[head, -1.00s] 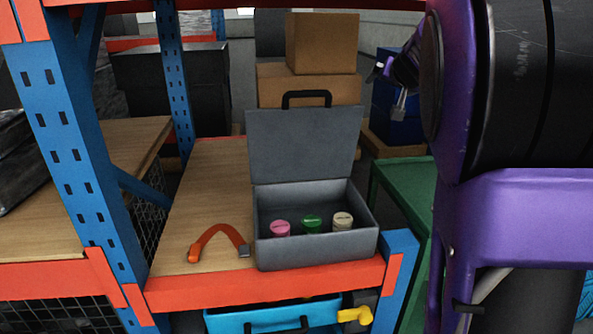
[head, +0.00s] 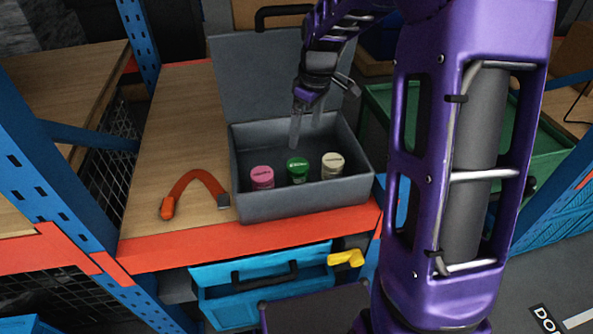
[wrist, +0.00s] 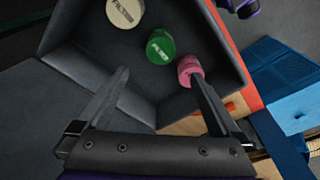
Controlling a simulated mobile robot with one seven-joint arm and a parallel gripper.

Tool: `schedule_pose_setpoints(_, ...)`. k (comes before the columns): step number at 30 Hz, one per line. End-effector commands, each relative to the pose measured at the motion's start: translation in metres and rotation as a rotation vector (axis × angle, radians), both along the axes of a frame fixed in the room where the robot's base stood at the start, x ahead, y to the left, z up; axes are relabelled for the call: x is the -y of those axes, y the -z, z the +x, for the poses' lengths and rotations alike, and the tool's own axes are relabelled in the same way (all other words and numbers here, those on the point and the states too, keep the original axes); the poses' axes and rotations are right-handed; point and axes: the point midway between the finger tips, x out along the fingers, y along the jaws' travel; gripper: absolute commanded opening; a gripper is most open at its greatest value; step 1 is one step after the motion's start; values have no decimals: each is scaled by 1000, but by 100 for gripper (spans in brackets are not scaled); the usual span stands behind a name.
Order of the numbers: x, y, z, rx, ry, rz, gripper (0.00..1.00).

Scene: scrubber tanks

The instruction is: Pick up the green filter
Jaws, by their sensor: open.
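The green filter (head: 298,170) stands upright in the open grey case (head: 300,206), between the pink filter (head: 262,177) on the left and the cream filter (head: 332,165) on the right. My gripper (head: 307,138) is open and empty, above the back part of the case. In the wrist view the green filter (wrist: 161,46) is ahead of the gap between my fingertips (wrist: 157,76), apart from both. The pink filter (wrist: 189,68) appears close by my right fingertip; I cannot tell whether they touch. The cream filter (wrist: 125,12) is at the upper left.
The case's raised lid (head: 262,80) stands behind my gripper. An orange strap (head: 192,185) lies on the wooden shelf (head: 160,140) left of the case. A blue toolbox (head: 262,285) is below the red shelf edge. A green cart (head: 378,100) is at the right.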

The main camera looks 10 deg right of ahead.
Motion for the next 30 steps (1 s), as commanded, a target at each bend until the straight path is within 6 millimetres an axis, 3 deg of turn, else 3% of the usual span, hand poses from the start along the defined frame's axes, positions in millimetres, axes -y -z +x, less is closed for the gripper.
schedule_pose_setpoints(3, -3, 30, 2, -5, -1, 1, 100)
schedule_pose_setpoints(9, -7, 68, 7, -2, 2, 1, 100)
schedule_pose_setpoints(17, -9, 88, 10, 2, 3, 1, 100)
schedule_pose_setpoints(24, -14, 122, 11, -1, 2, 1, 100)
schedule_pose_setpoints(30, -15, 137, 14, 3, 3, 0, 100)
